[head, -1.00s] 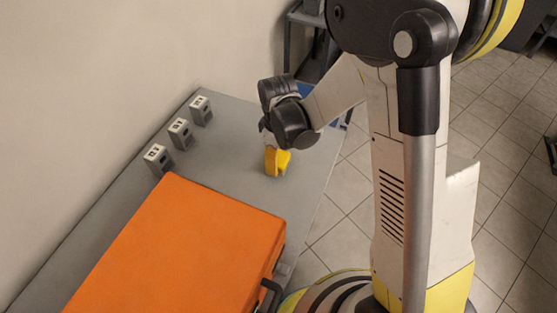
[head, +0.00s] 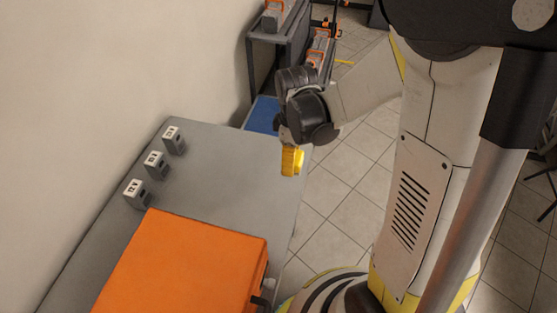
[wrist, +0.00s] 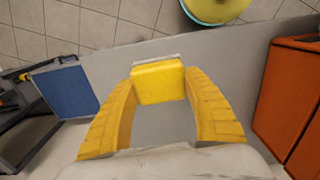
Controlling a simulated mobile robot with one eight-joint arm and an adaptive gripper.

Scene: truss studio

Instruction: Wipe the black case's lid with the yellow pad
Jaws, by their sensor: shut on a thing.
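My gripper (head: 291,172) is at the far right edge of the grey table, apart from the orange case. In the wrist view its yellow fingers (wrist: 160,84) are shut on the yellow pad (wrist: 158,80), a rounded block with a pale grey far edge. The pad hangs over or near the table's edge; its height cannot be told. No black case is in view. The case that shows is orange (head: 185,268), lid closed, on the near part of the table, with a dark handle on its right side. It also shows at the right of the wrist view (wrist: 290,95).
Several small grey boxes stand along the wall side of the grey table (head: 222,170), one of them (head: 137,193) near the case. A dark shelf cart (head: 285,45) with a blue lower panel (head: 262,115) stands beyond the table. Tiled floor (head: 340,180) is right.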

